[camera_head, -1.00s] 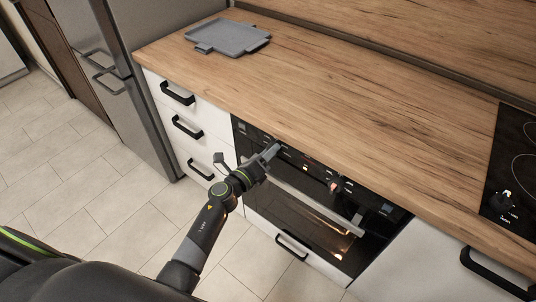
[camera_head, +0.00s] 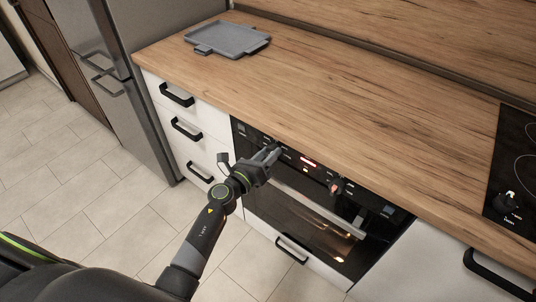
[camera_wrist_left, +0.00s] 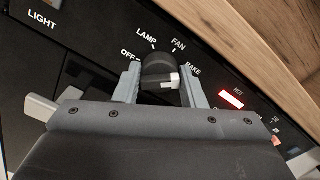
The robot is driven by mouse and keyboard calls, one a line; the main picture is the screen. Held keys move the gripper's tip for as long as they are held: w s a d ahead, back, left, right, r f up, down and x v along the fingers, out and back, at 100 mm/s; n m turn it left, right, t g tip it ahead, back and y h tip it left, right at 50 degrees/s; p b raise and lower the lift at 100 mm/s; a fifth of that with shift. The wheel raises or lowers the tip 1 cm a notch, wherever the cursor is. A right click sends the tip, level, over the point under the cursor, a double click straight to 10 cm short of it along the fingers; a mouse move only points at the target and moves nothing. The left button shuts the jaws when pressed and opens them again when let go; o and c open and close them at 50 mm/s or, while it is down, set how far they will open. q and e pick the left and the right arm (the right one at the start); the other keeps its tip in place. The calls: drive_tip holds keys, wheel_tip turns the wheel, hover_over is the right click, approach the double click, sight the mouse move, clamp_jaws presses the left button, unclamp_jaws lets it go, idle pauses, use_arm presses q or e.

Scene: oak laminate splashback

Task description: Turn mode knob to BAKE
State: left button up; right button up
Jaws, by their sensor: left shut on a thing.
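The mode knob (camera_wrist_left: 160,68) is a dark round knob on the black oven panel, seen in the left wrist view. The labels OFF, LAMP, FAN and BAKE are printed around it. A pale mark shows on its lower right side; which label the knob points to is hard to tell. My left gripper (camera_wrist_left: 160,85) has one finger on each side of the knob and is shut on it. In the head view my left gripper (camera_head: 272,154) reaches the left part of the oven panel and hides the knob. My right gripper is out of view.
The oven (camera_head: 310,217) has a lit interior and a bar handle below the panel. A red display (camera_head: 308,163) glows right of the gripper. The wooden worktop (camera_head: 350,110) overhangs close above the panel. A grey tray (camera_head: 230,40) lies at its far left.

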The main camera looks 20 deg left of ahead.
use_arm(q)
drive_tip(key=shift+f, duration=0.1)
drive_tip(key=o, duration=1)
drive_tip(key=shift+s, duration=0.1)
drive_tip(key=b+v, duration=0.1)
drive_tip(key=v, duration=1.6)
drive_tip(key=shift+s+b, duration=0.15)
drive_tip(key=shift+b, duration=0.2)
drive_tip(key=shift+a, duration=0.1)
